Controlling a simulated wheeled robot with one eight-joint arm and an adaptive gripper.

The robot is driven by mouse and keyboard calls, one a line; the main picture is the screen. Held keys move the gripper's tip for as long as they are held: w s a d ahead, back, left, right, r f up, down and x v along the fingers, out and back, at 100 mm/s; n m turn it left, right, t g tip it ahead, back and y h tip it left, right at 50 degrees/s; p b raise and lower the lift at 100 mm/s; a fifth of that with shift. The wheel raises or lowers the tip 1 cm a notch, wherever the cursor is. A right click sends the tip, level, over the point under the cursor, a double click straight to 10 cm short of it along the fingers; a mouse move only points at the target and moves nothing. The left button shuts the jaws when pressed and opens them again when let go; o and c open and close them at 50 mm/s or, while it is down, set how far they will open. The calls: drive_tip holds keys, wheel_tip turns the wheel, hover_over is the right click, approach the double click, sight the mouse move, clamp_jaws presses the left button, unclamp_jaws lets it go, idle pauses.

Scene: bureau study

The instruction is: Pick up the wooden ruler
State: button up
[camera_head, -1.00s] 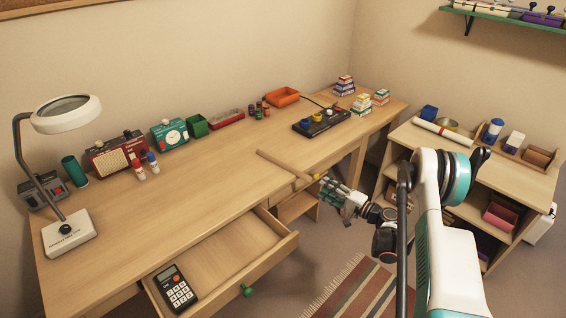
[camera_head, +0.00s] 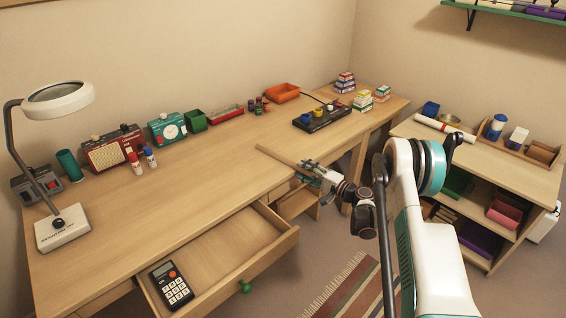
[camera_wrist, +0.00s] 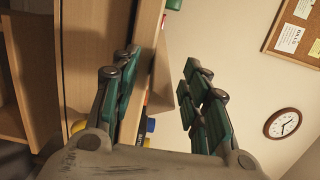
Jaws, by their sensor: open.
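The wooden ruler (camera_head: 276,156) is a thin, pale strip lying on the desk top (camera_head: 215,170) near its front edge in the head view. Its right end reaches towards the desk edge, where my gripper partly hides it. My gripper (camera_head: 307,164) is at that right end, with its fingers pointing towards the desk; I cannot tell whether they touch the ruler. In the wrist view the teal fingers of my gripper (camera_wrist: 158,66) stand wide apart with nothing held between them.
An open drawer (camera_head: 225,250) with a calculator (camera_head: 171,284) juts out at the front. A black box with coloured knobs (camera_head: 322,118) stands behind my gripper. A magnifier lamp (camera_head: 60,232) is at the left. A shelf unit (camera_head: 480,175) stands at right. The desk's middle is clear.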

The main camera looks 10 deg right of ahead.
clamp_jaws()
drive_tip(key=shift+r, duration=0.15)
